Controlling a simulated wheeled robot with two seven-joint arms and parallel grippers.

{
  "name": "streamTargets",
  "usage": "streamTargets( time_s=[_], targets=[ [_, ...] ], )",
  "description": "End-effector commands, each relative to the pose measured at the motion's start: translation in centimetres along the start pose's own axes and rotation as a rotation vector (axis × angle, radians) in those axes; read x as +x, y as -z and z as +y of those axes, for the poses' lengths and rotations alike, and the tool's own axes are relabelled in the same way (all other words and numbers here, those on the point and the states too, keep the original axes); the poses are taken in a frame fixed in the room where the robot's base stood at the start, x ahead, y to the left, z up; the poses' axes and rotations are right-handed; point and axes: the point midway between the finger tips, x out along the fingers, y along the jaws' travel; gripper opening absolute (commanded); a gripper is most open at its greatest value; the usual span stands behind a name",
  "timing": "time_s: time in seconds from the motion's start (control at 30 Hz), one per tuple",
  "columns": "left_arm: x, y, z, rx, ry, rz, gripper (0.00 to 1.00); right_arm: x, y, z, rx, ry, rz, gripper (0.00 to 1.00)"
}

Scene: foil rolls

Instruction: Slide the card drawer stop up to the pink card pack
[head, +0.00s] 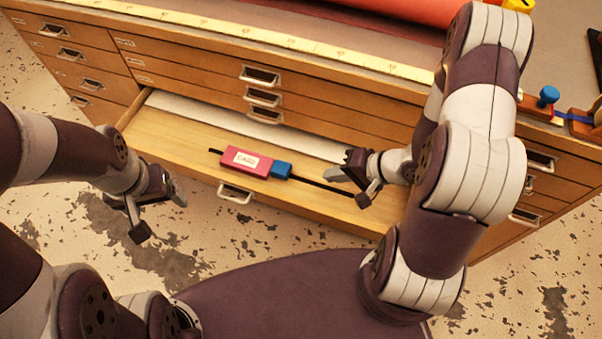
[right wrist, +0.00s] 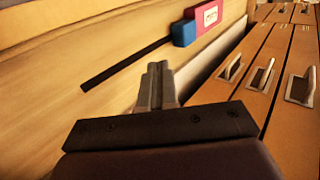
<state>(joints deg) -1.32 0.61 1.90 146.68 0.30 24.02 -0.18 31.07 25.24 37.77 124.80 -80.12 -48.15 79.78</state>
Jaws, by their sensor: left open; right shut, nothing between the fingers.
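The pink card pack (head: 246,160) lies in the open drawer (head: 170,128), with a white label on top. The blue stop (head: 281,170) sits on a thin dark rail (head: 318,184) at the pack's right end, and I see no gap between them. In the right wrist view the blue stop (right wrist: 184,33) also appears against the pink pack (right wrist: 207,14). My right gripper (head: 345,178) is shut and empty, over the drawer to the right of the stop and apart from it. My left gripper (head: 160,212) is open and empty, in front of the cabinet.
The wooden cabinet has several closed drawers with metal handles (head: 262,76). A yellow rule (head: 250,37) runs along its top edge. A red roll (head: 415,10) lies on top, and a blue knob (head: 548,95) stands at the right. The drawer floor left of the pack is clear.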

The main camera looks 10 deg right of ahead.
Motion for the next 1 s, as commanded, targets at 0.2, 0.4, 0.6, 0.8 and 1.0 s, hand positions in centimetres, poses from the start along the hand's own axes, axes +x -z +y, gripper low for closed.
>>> streamTargets(
  time_s=[0.2, 0.4, 0.6, 0.8, 1.0],
  targets=[
    [2.6, -0.3, 0.0, 0.000, 0.000, 0.000, 0.85, 5.2, -0.1, 0.4, -0.006, -0.001, -0.003, 0.00],
    [3.2, -0.4, 0.0, 0.000, 0.000, 0.000, 0.85, 7.9, 0.0, -1.4, -0.008, -0.001, -0.001, 0.00],
    [3.5, -0.4, 0.0, 0.000, 0.000, 0.000, 0.85, 8.9, 0.0, -2.5, -0.003, -0.002, 0.002, 0.00],
    [3.4, -0.4, 0.0, 0.000, 0.000, 0.000, 0.85, 9.0, 0.1, -2.7, -0.003, -0.002, 0.003, 0.00],
    [2.8, -0.3, 0.0, 0.000, 0.000, 0.000, 0.85, 9.1, 0.0, -3.3, -0.005, -0.002, -0.001, 0.00]
  ],
)
